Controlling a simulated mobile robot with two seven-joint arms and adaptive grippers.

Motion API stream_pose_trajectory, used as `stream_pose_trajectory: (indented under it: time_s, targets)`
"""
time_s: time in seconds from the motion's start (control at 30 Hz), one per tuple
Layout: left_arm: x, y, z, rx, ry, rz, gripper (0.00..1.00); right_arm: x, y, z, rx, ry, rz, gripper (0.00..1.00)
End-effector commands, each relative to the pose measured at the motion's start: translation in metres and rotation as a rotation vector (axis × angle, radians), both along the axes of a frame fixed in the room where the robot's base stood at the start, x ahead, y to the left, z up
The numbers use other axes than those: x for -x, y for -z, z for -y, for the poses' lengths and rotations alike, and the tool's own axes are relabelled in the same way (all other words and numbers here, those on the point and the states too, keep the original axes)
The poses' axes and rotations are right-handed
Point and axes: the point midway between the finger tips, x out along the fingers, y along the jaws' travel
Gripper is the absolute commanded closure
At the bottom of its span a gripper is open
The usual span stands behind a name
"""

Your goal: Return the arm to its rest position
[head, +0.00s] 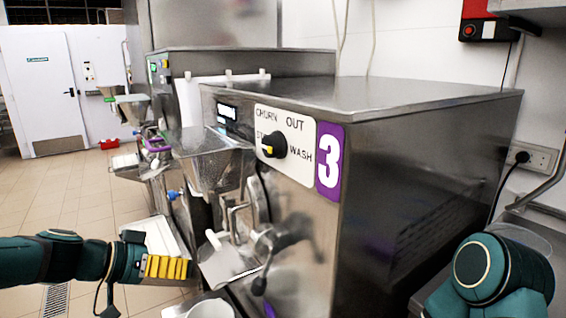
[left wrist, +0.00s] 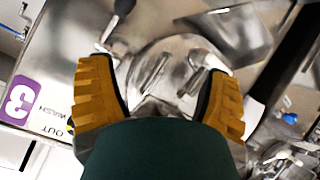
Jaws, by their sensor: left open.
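My left arm comes in from the left in the head view, and its gripper (head: 166,268) with yellow ridged fingers is in front of the batch freezer (head: 420,150) marked with a purple 3. In the left wrist view the two yellow fingers (left wrist: 160,95) stand wide apart with nothing between them. The freezer's round metal outlet front (left wrist: 165,62) shows beyond them, apart from the fingers. My right arm (head: 490,268) shows at the lower right in the head view. Its gripper is out of frame.
The freezer's knob (head: 274,145), metal hopper (head: 212,160) and black-knobbed handle (head: 262,280) stick out near the left gripper. A white container (head: 212,309) stands below. Open tiled floor (head: 60,195) lies to the left. A wall socket (head: 535,158) is at the right.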

Motion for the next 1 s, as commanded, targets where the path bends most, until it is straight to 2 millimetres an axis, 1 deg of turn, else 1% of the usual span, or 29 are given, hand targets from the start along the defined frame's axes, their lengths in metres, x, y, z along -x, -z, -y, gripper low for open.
stream_pose_trajectory:
  time_s: [0.03, 0.07, 0.1, 0.17, 0.2, 0.27, 0.3, 0.37, 0.4, 0.5, 0.6, 0.7, 0.83, 1.0]
  targets:
    - [0.000, 0.037, 0.006, -0.031, -0.024, -0.105, 0.22, 0.000, 0.000, -0.001, -0.001, -0.002, 0.000, 0.53]
    - [0.000, 0.058, 0.008, -0.053, -0.044, -0.165, 0.22, 0.001, -0.001, -0.001, -0.001, -0.002, 0.000, 0.53]
    - [0.003, 0.086, 0.011, -0.085, -0.070, -0.242, 0.22, 0.001, -0.001, -0.001, -0.002, -0.003, 0.000, 0.53]
    - [0.009, 0.127, 0.016, -0.136, -0.110, -0.350, 0.22, 0.001, -0.001, -0.001, -0.002, -0.003, 0.000, 0.53]
    - [0.015, 0.154, 0.019, -0.172, -0.139, -0.417, 0.22, 0.001, -0.001, -0.001, -0.002, -0.003, 0.000, 0.53]
    - [0.026, 0.195, 0.024, -0.229, -0.183, -0.507, 0.22, 0.000, -0.001, -0.001, -0.001, -0.003, 0.000, 0.53]
    - [0.034, 0.221, 0.027, -0.267, -0.215, -0.559, 0.22, 0.001, 0.000, -0.001, -0.001, -0.002, 0.000, 0.53]
    - [0.049, 0.257, 0.034, -0.317, -0.256, -0.623, 0.22, 0.001, 0.000, -0.001, -0.001, -0.002, 0.000, 0.53]
    - [0.059, 0.278, 0.038, -0.346, -0.282, -0.654, 0.22, 0.001, 0.000, -0.001, -0.001, -0.002, 0.000, 0.53]
    - [0.084, 0.324, 0.053, -0.388, -0.338, -0.705, 0.22, 0.001, -0.001, -0.001, -0.001, -0.003, 0.000, 0.53]
    - [0.108, 0.356, 0.072, -0.387, -0.376, -0.728, 0.22, 0.001, -0.001, -0.001, -0.001, -0.003, 0.000, 0.53]
    - [0.126, 0.375, 0.089, -0.358, -0.398, -0.742, 0.22, 0.001, -0.001, -0.001, -0.001, -0.002, 0.000, 0.53]
    - [0.139, 0.385, 0.103, -0.319, -0.416, -0.752, 0.22, 0.001, -0.001, -0.001, -0.001, -0.002, 0.000, 0.53]
    - [0.142, 0.388, 0.108, -0.302, -0.423, -0.755, 0.22, 0.000, -0.001, -0.001, -0.001, -0.003, 0.000, 0.53]
